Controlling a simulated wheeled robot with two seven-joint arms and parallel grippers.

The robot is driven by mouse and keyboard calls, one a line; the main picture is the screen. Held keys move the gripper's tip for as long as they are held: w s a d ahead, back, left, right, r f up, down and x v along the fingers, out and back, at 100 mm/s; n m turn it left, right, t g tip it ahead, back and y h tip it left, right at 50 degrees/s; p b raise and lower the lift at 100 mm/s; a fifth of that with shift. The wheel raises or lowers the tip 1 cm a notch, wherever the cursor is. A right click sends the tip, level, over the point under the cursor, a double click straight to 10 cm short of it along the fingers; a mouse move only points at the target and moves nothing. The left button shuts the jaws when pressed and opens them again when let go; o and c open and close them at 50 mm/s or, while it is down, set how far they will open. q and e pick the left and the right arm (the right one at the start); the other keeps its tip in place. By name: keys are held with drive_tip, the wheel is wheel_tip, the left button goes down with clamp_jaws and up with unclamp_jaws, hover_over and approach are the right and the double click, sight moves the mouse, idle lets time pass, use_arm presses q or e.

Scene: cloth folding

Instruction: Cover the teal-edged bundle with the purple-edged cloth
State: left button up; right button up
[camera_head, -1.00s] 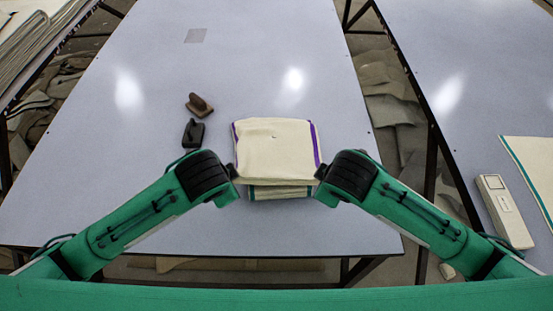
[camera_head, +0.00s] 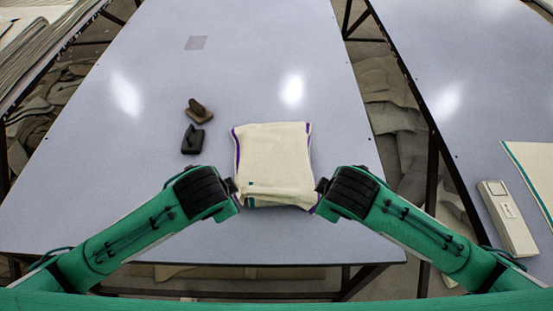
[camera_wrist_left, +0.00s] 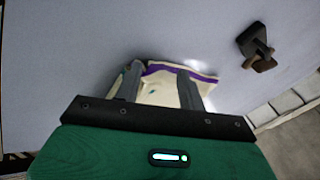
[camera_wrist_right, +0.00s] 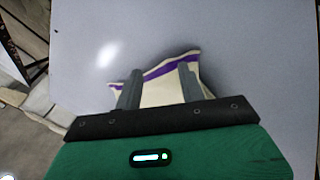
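The cream purple-edged cloth (camera_head: 275,155) lies over the teal-edged bundle (camera_head: 250,202) on the grey table. A small teal patch and a short teal strip show at its near left; the rest of the bundle is hidden. The cloth also shows in the left wrist view (camera_wrist_left: 160,92) and the right wrist view (camera_wrist_right: 160,92). My left gripper (camera_head: 236,188) is at the cloth's near left corner. My right gripper (camera_head: 319,188) is at its near right corner. In both wrist views the fingers stand apart with cloth visible between them; contact is unclear.
A black-handled block (camera_head: 193,139) and a brown-handled block (camera_head: 198,111) stand left of the cloth. The table (camera_head: 240,60) is clear beyond it. On the right table lie a pale device (camera_head: 507,218) and another teal-edged cloth (camera_head: 535,165).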

use_arm(q)
drive_tip(key=v, duration=0.9)
drive_tip(key=shift+w+r, duration=0.2)
drive_tip(key=shift+r, duration=0.35)
use_arm(e)
drive_tip(key=v, duration=0.9)
drive_tip(key=shift+w+r, duration=0.2)
drive_tip(key=shift+r, duration=0.35)
